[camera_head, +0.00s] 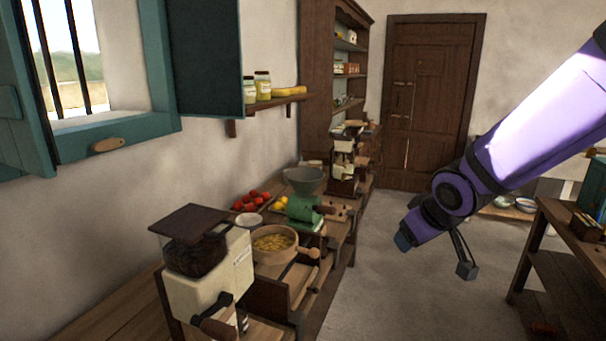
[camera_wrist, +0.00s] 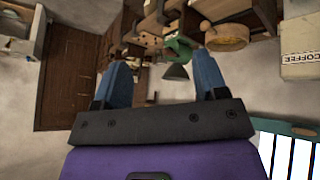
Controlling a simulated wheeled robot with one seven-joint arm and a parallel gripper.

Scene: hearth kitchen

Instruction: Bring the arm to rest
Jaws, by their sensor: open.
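My arm reaches in from the right side in the head view, purple with dark joints, held up in free air over the floor. My gripper (camera_head: 435,252) is at its lower end, clear of the counter and the table. In the wrist view my gripper (camera_wrist: 161,85) shows two blue fingers spread wide apart with nothing between them. The wrist picture is upside down, with the counter at the top. The gripper touches nothing that I can see.
A counter along the left wall carries a cream coffee grinder (camera_head: 207,270), a wooden bowl (camera_head: 298,254), a green mill (camera_head: 304,210) and red fruit. A dark table (camera_head: 560,225) stands at right. The floor (camera_head: 400,300) between is clear. A wooden door (camera_head: 428,100) is behind.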

